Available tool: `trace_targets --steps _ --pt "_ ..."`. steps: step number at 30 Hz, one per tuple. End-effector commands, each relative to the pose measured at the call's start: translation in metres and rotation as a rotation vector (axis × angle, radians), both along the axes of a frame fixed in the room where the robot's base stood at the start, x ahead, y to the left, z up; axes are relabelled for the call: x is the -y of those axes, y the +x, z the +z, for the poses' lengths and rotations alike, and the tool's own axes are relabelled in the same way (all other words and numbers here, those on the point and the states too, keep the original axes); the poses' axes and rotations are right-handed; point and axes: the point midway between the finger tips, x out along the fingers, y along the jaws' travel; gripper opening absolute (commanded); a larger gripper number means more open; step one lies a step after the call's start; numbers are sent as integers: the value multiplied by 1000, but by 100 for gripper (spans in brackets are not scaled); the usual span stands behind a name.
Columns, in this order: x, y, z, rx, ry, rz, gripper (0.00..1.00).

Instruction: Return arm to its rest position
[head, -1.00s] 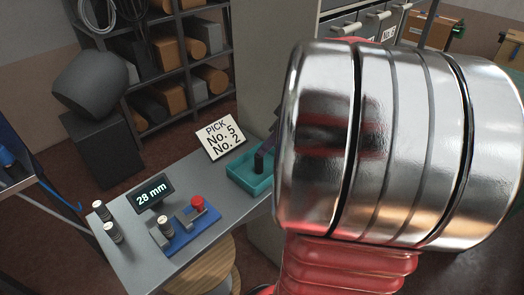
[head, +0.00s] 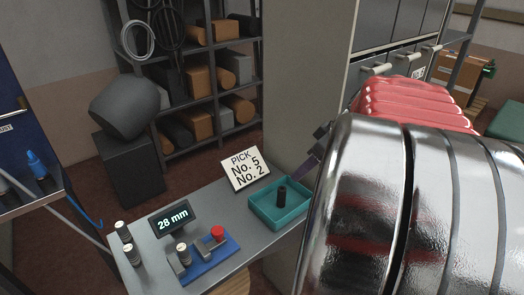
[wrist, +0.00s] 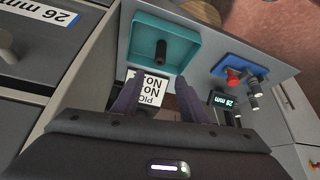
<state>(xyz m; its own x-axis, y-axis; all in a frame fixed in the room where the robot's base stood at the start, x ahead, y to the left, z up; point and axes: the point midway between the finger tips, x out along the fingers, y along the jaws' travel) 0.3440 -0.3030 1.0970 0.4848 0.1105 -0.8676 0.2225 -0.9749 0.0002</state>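My gripper (wrist: 160,88) is open in the wrist view, its two dark fingers apart with nothing between them. It hangs above the grey table, with the PICK sign showing behind and between the fingers. In the head view my chrome and red arm fills the right side and hides much behind it. A teal tray (head: 262,213) on the table holds a dark cylinder standing upright; the tray also shows in the wrist view (wrist: 143,50), beyond the fingertips. A sign (head: 246,170) reads "PICK No. 5 No. 2".
A blue fixture (head: 215,262) with a red knob and a display (head: 170,218) reading "28 mm" stand on the table. Small cylinders stand at its left end. A drawer cabinet (head: 385,35) rises right of the table. Shelves (head: 190,75) stand behind. A drawer labelled "26 mm" (wrist: 58,15) is close left.

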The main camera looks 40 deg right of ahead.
Motion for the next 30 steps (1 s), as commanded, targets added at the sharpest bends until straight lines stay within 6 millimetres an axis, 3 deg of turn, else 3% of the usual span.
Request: trace_targets --steps 9,14,22,30 --pt "-1 0 0 -1 0 0 40" --pt "-14 5 1 -15 1 -1 40" --pt "-79 17 5 -77 3 -24 40" --pt "-146 16 7 -120 -13 -69 40"
